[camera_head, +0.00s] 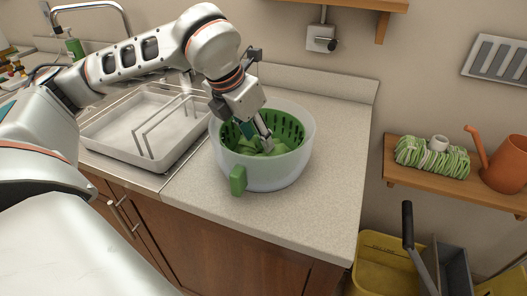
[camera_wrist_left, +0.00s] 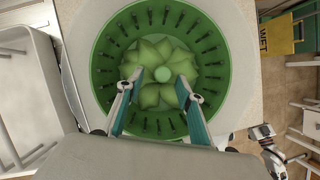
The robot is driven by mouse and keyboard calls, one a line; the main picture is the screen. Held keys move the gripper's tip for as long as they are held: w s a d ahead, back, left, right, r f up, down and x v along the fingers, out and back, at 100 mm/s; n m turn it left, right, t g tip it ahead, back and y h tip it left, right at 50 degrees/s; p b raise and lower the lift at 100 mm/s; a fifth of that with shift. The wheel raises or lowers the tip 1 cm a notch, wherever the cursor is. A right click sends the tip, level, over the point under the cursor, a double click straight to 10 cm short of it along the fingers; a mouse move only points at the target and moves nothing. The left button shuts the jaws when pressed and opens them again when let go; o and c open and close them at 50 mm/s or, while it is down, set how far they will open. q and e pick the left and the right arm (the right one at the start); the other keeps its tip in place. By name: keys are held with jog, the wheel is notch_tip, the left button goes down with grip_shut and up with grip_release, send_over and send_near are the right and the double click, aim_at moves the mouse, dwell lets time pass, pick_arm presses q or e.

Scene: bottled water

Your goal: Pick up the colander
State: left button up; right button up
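The colander (camera_head: 288,128) is a green slotted basket sitting inside a translucent white bowl (camera_head: 285,172) on the counter, with a green handle (camera_head: 238,180) at its front left. My left gripper (camera_head: 266,145) reaches down into the colander's opening from above.
A grey sink tray with a rack (camera_head: 140,128) stands left of the bowl. The counter (camera_head: 338,125) is clear right of the bowl up to its edge. A shelf with an orange watering can (camera_head: 508,165) and a yellow bucket (camera_head: 385,265) are beyond that edge.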

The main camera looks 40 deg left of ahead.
pick_arm(q)
jog(key=x, duration=0.5)
jog(key=shift+s+b, duration=0.1)
jog(key=shift+b, duration=0.3)
pick_arm(e)
jog(key=shift+w+d+f, duration=0.15)
jog(key=shift+w+f, duration=0.1)
jog(key=shift+w, duration=0.2)
pick_arm(q)
jog(key=shift+r, duration=0.1)
jog(key=shift+c, duration=0.4)
grip_shut()
pick_arm(e)
jog(key=shift+s, duration=0.15)
pick_arm(q)
jog(key=shift+r, duration=0.1)
